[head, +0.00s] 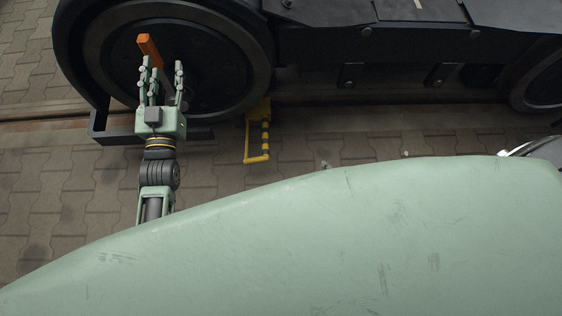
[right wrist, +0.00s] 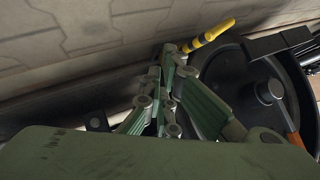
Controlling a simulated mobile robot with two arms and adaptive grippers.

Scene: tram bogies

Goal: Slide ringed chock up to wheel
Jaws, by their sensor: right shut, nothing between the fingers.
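The ringed chock (head: 265,140) is yellow with dark bands on its bar and lies by the rail, just right of the wheel's lower edge in the head view. I cannot tell whether it touches the wheel (head: 225,98). Its banded bar (right wrist: 210,33) shows in the right wrist view beyond my fingers, beside the wheel (right wrist: 240,75). My right gripper (right wrist: 166,58) is shut and empty, apart from the bar in the picture; the head view does not show it. My left gripper (head: 165,75) has its fingers spread in front of the wheel.
An orange bar (head: 149,48) stands before the wheel, just beyond my left fingers. A dark angled bracket (head: 105,137) lies at the wheel's lower left. The bogie frame (head: 400,45) runs right to another wheel (head: 545,85).

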